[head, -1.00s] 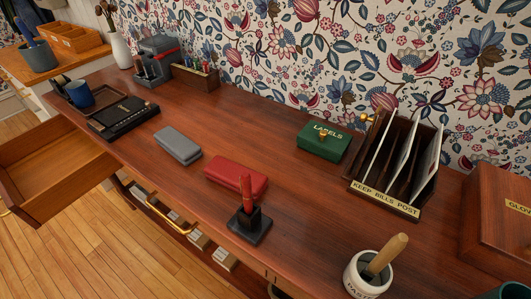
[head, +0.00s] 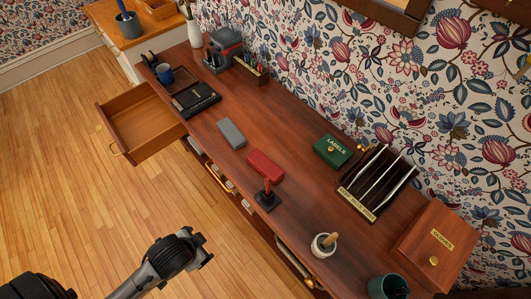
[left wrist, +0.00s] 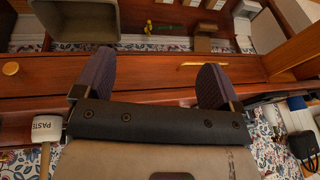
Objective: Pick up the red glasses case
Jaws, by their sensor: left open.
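The red glasses case (head: 265,166) lies shut on the wooden desk (head: 290,215), between a grey case (head: 231,133) and a pen stand (head: 267,198). My left gripper (head: 201,251) is at the lower left of the head view, out over the floor in front of the desk and well apart from the red case. In the left wrist view my left gripper (left wrist: 155,75) has its two dark fingers wide apart with nothing between them. I cannot make out the red case in that view. My right gripper is not in view.
An open drawer (head: 140,125) juts out at the desk's far left. A green labels box (head: 332,150), a letter rack (head: 375,183), a paste pot (head: 322,246) and a gloves box (head: 438,245) stand to the right. Wood floor (head: 70,170) is clear in front.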

